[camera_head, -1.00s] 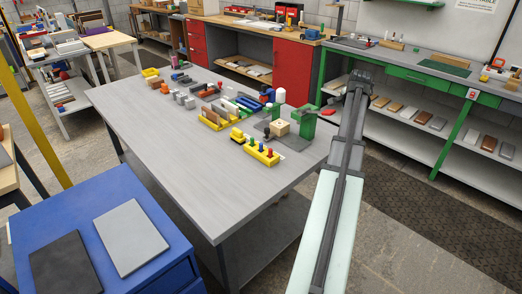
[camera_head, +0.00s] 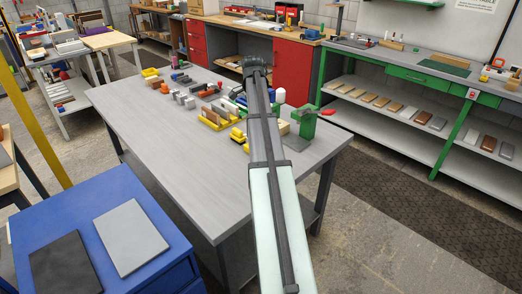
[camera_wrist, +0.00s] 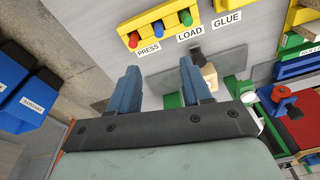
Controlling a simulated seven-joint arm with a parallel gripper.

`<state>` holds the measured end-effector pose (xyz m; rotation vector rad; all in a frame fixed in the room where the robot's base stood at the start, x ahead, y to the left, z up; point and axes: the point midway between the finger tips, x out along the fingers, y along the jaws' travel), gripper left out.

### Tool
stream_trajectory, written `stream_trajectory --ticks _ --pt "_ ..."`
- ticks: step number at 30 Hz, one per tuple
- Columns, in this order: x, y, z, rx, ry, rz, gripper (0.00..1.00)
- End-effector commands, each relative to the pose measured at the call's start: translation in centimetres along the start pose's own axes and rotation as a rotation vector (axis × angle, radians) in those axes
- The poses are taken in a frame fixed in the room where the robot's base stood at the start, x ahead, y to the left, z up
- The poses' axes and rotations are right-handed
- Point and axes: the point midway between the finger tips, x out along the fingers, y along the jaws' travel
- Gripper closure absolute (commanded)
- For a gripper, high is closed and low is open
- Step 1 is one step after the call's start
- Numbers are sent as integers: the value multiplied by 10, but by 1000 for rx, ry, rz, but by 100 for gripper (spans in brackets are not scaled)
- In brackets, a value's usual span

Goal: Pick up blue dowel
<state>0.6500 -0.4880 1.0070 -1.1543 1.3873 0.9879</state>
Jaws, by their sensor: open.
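The blue dowel (camera_wrist: 158,26) stands in a yellow holder (camera_wrist: 149,13) at the top of the wrist view, between a red dowel (camera_wrist: 133,40) and a green dowel (camera_wrist: 186,18). My gripper (camera_wrist: 160,68) is open and empty, with its two blue fingers apart. In the wrist picture the dowel lies beyond the fingertips, roughly in line with the gap between them. There is no contact that I can see. In the head view my arm hides the dowels and most of their holder.
A wooden block (camera_wrist: 209,77) is close to the right finger in the wrist view. A green stand (camera_head: 306,122) is right of my arm in the head view. Several parts and yellow trays (camera_head: 213,121) fill the table's back. The grey table's (camera_head: 185,165) front left is clear.

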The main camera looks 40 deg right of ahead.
Motion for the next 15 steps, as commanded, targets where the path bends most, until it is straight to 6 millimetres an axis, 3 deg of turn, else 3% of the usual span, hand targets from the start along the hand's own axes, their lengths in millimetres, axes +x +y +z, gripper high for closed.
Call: stream_trajectory --ticks 5,15 --pt "8 -2 13 -7 -10 22 52" --pt "61 0 13 -7 -10 22 52"
